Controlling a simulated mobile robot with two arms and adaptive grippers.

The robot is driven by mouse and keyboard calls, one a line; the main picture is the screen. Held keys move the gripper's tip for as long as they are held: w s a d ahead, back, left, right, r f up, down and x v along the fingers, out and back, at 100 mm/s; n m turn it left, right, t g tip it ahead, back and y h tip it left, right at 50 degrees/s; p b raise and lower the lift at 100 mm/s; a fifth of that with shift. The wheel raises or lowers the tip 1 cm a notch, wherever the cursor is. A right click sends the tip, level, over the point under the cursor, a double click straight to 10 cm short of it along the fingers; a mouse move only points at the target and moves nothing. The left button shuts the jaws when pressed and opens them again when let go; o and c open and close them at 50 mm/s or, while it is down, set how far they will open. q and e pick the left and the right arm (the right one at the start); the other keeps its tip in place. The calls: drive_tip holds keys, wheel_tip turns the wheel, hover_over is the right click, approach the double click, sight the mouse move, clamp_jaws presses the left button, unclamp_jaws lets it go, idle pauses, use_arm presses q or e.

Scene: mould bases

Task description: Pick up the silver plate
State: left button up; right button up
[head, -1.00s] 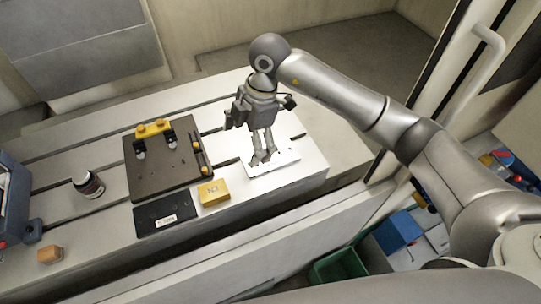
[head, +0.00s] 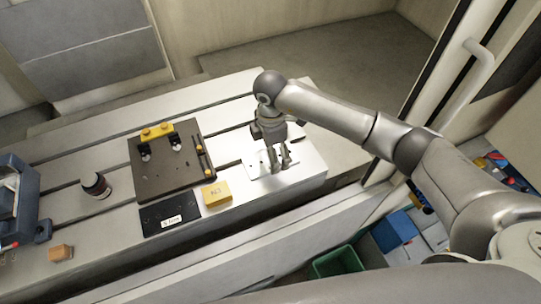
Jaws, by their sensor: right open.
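The silver plate (head: 257,171) is a thin, pale, flat piece with small dark holes. It lies flat near the right end of the pale slotted table (head: 232,146). My right gripper (head: 280,167) points down over the plate, with its fingers apart and nothing between them. The fingers hide part of the plate. I cannot tell whether the fingertips touch it. My left gripper is not in view.
Left of the plate are a dark mould base (head: 170,178) with a yellow bar (head: 157,132), a yellow block (head: 216,194) and a black labelled plate (head: 168,217).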

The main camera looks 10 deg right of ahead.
drive_tip(key=shift+f, duration=1.2)
drive_tip(key=c, duration=1.4)
drive_tip(key=shift+w, duration=0.1)
drive_tip(key=shift+c, duration=0.2)
drive_tip(key=shift+r+p, duration=0.15)
drive_tip(key=shift+p, duration=0.15)
